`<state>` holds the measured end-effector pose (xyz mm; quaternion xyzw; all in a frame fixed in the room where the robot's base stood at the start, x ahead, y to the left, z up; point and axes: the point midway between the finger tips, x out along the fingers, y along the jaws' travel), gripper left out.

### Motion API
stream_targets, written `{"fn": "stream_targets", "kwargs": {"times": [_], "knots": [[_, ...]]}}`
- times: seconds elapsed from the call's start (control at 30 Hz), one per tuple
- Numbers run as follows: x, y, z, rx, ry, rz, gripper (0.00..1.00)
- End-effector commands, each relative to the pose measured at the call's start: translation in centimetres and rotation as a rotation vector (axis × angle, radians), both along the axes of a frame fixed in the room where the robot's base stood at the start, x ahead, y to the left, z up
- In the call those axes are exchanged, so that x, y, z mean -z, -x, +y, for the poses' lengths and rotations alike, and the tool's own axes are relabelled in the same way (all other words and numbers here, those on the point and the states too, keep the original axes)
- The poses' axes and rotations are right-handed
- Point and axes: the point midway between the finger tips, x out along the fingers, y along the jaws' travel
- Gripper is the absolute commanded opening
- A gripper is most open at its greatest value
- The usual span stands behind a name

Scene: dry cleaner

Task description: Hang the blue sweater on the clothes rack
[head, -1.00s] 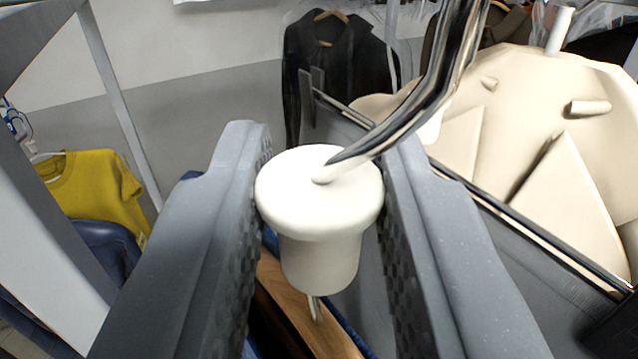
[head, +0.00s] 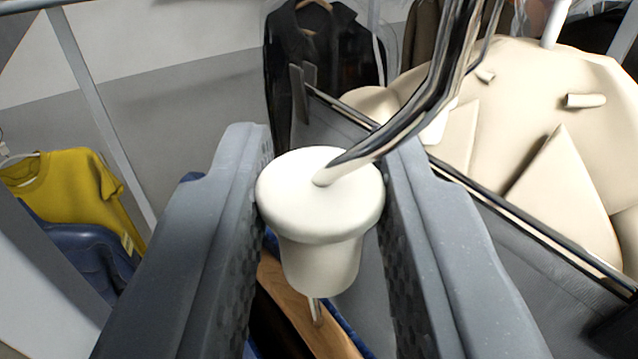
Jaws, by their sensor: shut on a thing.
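My gripper (head: 322,200) is shut on the white knob (head: 325,255) of a hanger, one finger on each side. The chrome hook (head: 425,100) rises from the knob toward the upper right. Below the knob is the hanger's wooden bar (head: 295,310). Small strips of dark blue cloth beside it appear to be the blue sweater (head: 350,335); most of it is hidden by the fingers. A grey metal post (head: 95,100) and top bar at the upper left may be part of the clothes rack. I cannot tell for sure.
A yellow shirt (head: 70,190) hangs at the left above a dark blue item (head: 85,255). A black jacket (head: 320,60) hangs at the back. A large cream machine part (head: 560,130) and a grey panel with a metal edge (head: 530,225) fill the right side.

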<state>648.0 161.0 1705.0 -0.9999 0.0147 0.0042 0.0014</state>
Motion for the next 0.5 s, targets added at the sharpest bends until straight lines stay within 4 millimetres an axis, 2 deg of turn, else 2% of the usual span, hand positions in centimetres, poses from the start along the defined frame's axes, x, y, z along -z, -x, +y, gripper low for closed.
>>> {"fn": "stream_targets", "kwargs": {"times": [0.5], "knots": [[-0.11,-0.34,0.28,0.004,0.001,0.001,0.00]]}}
